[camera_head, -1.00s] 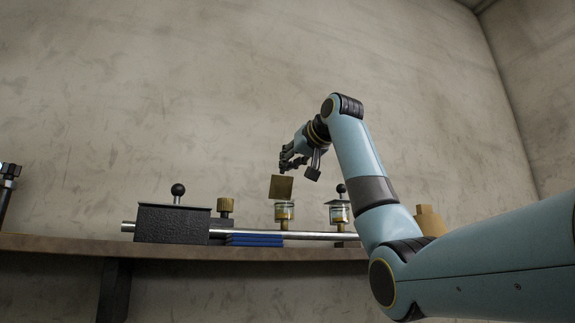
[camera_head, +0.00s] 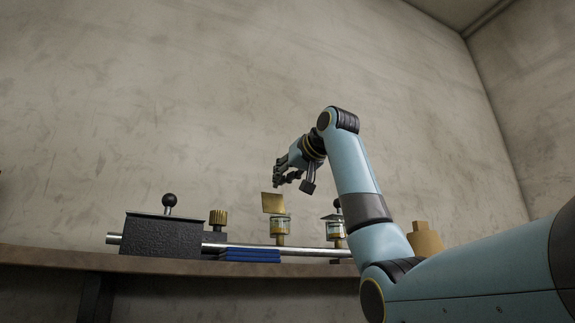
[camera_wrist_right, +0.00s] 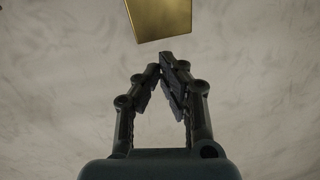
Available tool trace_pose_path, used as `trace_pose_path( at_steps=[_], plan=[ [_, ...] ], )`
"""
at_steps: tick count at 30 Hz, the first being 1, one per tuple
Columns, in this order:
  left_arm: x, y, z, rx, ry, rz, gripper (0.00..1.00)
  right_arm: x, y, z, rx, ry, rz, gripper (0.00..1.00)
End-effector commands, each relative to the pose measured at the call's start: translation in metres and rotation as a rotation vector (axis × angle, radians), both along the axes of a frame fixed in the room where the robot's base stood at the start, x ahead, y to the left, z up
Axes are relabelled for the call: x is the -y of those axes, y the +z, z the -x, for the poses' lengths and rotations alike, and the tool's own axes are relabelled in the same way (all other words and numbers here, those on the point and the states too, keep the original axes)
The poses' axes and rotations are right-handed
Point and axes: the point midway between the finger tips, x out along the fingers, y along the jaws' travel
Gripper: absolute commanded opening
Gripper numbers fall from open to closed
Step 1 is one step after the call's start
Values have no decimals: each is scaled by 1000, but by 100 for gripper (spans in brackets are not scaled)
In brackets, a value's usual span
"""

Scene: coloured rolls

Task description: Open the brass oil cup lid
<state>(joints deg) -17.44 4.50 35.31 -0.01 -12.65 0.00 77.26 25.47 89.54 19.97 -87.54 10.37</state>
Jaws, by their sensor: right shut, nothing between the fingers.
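The brass oil cup (camera_head: 279,227) has a glass band and stands on the shelf by the metal rod. Its square brass lid (camera_head: 272,203) stands raised and tilted above the cup's rim, so it is open. My right gripper (camera_head: 277,183) is just above the lid's top edge, shut and empty. In the right wrist view the lid (camera_wrist_right: 158,17) shows at the top, and the shut fingertips (camera_wrist_right: 166,64) appear with a small gap below it. Whether they touch is hard to tell from the head view.
A black box with a knob (camera_head: 160,236), a brass knurled knob (camera_head: 217,219) and blue pads (camera_head: 250,255) are left. A tan block (camera_head: 425,238) is right.

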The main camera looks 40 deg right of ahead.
Motion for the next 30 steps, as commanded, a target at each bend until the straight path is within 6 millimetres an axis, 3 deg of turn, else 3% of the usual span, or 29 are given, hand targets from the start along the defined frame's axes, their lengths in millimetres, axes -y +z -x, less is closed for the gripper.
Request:
trace_pose_path(
  at_steps=[4,7,12,18,30],
  plan=[
    [0,20,-6,8,-1,-1,40,5,27,-5,2,-1,-2,0],
    [-1,12,-6,9,0,-2,40,11,46,1,9,-2,-1,0],
    [-2,-5,-6,9,-1,-2,40,9,75,28,7,0,0,0],
    [-2,-12,-7,10,-1,-3,40,9,105,50,5,-1,-1,0],
    [-2,-14,-7,10,-2,-2,40,9,117,59,2,-2,1,0]
  ],
)
